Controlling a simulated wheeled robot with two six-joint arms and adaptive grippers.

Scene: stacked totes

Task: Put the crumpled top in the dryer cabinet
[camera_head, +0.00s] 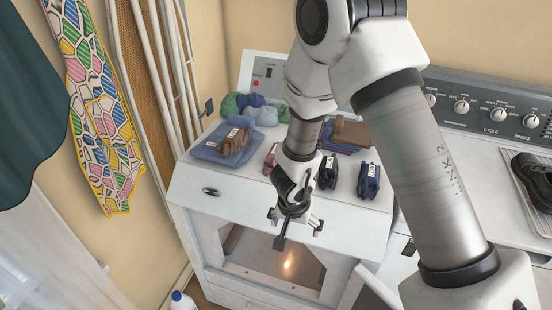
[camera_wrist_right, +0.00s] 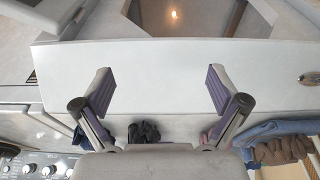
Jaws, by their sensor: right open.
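The white dryer cabinet (camera_head: 190,190) has an open front, and a light glows inside it. A crumpled blue and green garment (camera_head: 262,114) lies at the back left of its top; I cannot tell for sure that it is the crumpled top. My right gripper (camera_head: 293,228) is open and empty in front of the cabinet's upper front panel, above the lit opening. In the right wrist view, its two spread fingers (camera_wrist_right: 161,90) frame the bare white panel (camera_wrist_right: 160,70), with the opening beyond. My left gripper is not in view.
Folded blue cloth (camera_head: 215,153) with a brown bundle (camera_head: 234,141), dark bundles (camera_head: 369,181) and a brown pile (camera_head: 352,132) crowd the cabinet top. A control panel (camera_head: 480,105) and a dark shoe (camera_head: 537,180) are at right. A patterned cloth (camera_head: 105,120) hangs left.

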